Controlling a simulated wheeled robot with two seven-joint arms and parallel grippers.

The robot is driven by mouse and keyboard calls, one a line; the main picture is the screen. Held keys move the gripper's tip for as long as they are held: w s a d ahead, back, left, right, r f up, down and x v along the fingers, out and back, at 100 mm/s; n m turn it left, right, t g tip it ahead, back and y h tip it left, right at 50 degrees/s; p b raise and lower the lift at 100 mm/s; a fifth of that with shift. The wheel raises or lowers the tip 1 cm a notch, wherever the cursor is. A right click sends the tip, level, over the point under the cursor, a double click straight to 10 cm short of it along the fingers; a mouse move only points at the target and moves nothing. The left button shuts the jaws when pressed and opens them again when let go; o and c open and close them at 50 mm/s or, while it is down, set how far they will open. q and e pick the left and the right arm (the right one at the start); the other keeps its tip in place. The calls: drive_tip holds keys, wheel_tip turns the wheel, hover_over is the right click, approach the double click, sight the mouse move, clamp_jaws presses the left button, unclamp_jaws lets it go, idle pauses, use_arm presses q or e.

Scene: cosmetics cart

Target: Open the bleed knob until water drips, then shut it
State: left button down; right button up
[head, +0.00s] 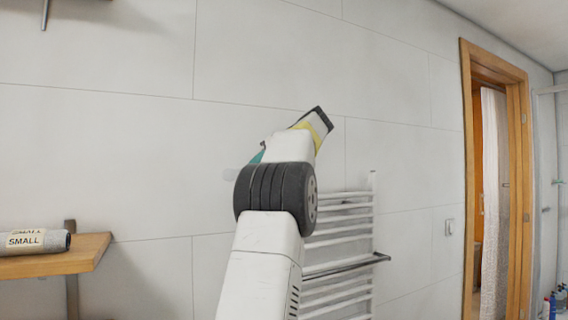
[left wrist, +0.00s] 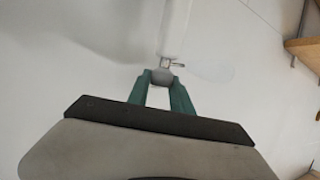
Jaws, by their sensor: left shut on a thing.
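In the left wrist view, the grey bleed knob (left wrist: 162,76) sits at the end of a pale pipe, with a small metal spout beside it. My left gripper (left wrist: 161,82) has its two teal fingers closed on the knob, one on each side. In the head view only a little teal of my left gripper (head: 258,156) shows, against the wall left of the white towel radiator (head: 340,235). My arm hides the knob and the radiator's left side there. I see no water drops. My right gripper is not in view.
A wooden shelf (head: 85,254) with a rolled grey towel (head: 35,241) labelled SMALL is at the left. A metal bar (head: 345,266) sticks out from the radiator. A wood-framed doorway (head: 520,180) is at the right. The tiled wall (head: 120,130) around is mostly bare.

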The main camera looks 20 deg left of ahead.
use_arm(q)
drive_tip(key=shift+f, duration=0.15)
drive_tip(key=c, duration=1.1)
unclamp_jaws()
drive_tip(key=shift+c, duration=0.2)
drive_tip(key=shift+d, duration=0.1)
drive_tip(key=v, duration=0.7)
drive_tip(key=shift+d+r, duration=0.2)
drive_tip(key=shift+r, duration=0.05)
drive_tip(key=shift+s, duration=0.1)
